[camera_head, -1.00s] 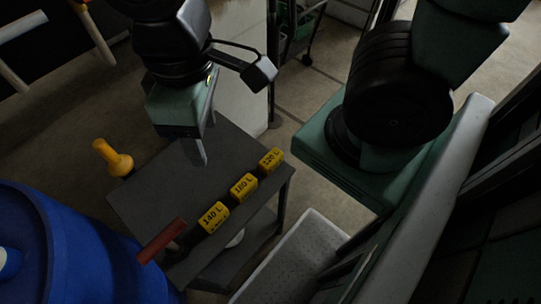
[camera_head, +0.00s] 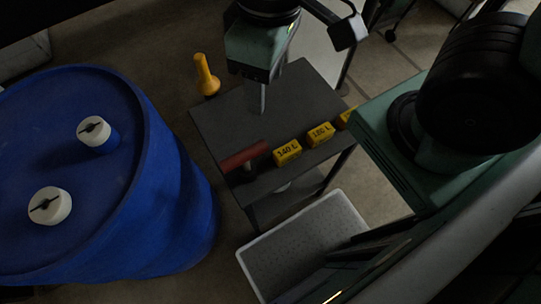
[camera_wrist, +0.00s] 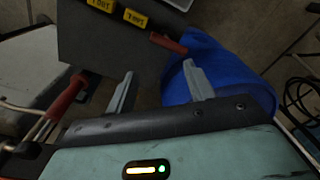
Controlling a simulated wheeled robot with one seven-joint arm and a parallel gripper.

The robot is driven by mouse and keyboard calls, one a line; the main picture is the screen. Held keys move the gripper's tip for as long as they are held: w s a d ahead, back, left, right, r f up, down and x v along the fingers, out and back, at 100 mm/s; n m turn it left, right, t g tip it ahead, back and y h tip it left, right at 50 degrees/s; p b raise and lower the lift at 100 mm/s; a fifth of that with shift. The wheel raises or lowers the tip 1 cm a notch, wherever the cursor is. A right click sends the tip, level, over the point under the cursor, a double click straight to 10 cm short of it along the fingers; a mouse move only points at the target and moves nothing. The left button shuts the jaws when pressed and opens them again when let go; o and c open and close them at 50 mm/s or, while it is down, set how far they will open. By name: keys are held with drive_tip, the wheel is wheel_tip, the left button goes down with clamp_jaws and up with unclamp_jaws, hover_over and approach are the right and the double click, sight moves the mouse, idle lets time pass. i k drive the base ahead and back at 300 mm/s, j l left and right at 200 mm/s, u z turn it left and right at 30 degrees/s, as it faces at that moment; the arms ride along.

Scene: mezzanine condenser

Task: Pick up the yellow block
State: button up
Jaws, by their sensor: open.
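Several yellow blocks with black lettering lie in a row along the near right edge of a dark grey table (camera_head: 228,126). The "140 L" block (camera_head: 287,152) is nearest, the middle block (camera_head: 321,134) is beside it, and a third block (camera_head: 344,119) is partly hidden by my arm. My gripper (camera_head: 263,100) is above the table, pointing down, apart from the blocks. In the wrist view its two fingers (camera_wrist: 159,70) are spread with nothing between them. Two blocks show at that view's top edge, the middle one (camera_wrist: 102,4) and the "140 L" one (camera_wrist: 135,17).
A red-handled tool (camera_head: 244,157) lies on the table left of the "140 L" block. A yellow bottle-shaped object (camera_head: 206,76) stands at the table's far left. A large blue drum (camera_head: 165,200) stands left. A pale tray (camera_head: 300,245) lies below the table's near side.

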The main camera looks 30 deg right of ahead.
sight(282, 156)
drive_tip(key=k+l+z, duration=0.1)
drive_tip(key=k+z, duration=0.15)
drive_tip(key=k, duration=0.4)
drive_tip(key=j+z, duration=0.2)
drive_tip(key=z, duration=0.25)
drive_tip(key=k+j+z, duration=0.15)
drive_tip(key=z, duration=0.35)
drive_tip(key=k+j+z, duration=0.1)
drive_tip(key=z, duration=0.35)
drive_tip(key=k+j, duration=0.2)
drive_tip(key=j, duration=0.1)
